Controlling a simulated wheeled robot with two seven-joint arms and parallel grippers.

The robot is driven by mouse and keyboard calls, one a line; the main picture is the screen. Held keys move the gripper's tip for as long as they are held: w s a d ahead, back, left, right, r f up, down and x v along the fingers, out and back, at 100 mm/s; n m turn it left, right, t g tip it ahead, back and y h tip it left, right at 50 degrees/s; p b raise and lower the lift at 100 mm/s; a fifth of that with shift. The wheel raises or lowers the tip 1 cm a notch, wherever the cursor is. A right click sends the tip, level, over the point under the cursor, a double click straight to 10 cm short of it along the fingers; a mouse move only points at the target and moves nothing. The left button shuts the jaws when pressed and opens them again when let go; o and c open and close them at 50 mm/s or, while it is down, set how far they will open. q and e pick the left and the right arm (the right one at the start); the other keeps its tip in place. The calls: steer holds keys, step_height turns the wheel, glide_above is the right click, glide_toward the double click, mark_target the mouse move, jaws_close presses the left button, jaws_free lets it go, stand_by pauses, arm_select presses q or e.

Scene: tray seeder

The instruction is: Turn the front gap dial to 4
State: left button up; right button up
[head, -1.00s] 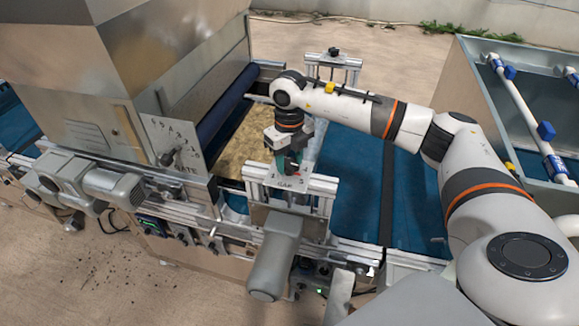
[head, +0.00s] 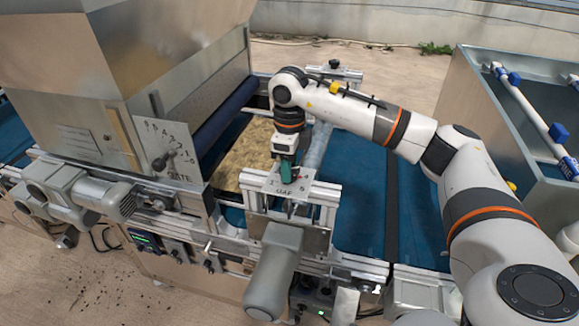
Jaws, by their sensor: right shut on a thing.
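The front gap dial plate (head: 272,183) is a pale metal plate marked GAP, on top of the front bracket over the belt. Its knob is mostly hidden by my right gripper (head: 287,177), which points down with its green fingers at the plate. The gripper is shut on the dial's knob. Parts of the numbers show at the plate's edges, but the pointer is hidden and I cannot read its setting. My left gripper is not in view.
A gate dial (head: 165,158) sits on the hopper (head: 150,60) at the left. A rear bracket (head: 335,72) stands behind my arm. A grey motor (head: 273,275) hangs in front. The blue belt (head: 355,190) runs right toward a grey bin (head: 520,130).

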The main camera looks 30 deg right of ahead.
steer(key=shift+r, duration=0.15)
steer(key=o, duration=1)
steer(key=shift+r+b, duration=0.3)
steer(key=shift+r, duration=0.1)
step_height(320, 180, up, 5)
steer(key=shift+w+b, duration=0.1)
steer(key=shift+b, duration=0.8)
steer(key=shift+r, duration=3.05)
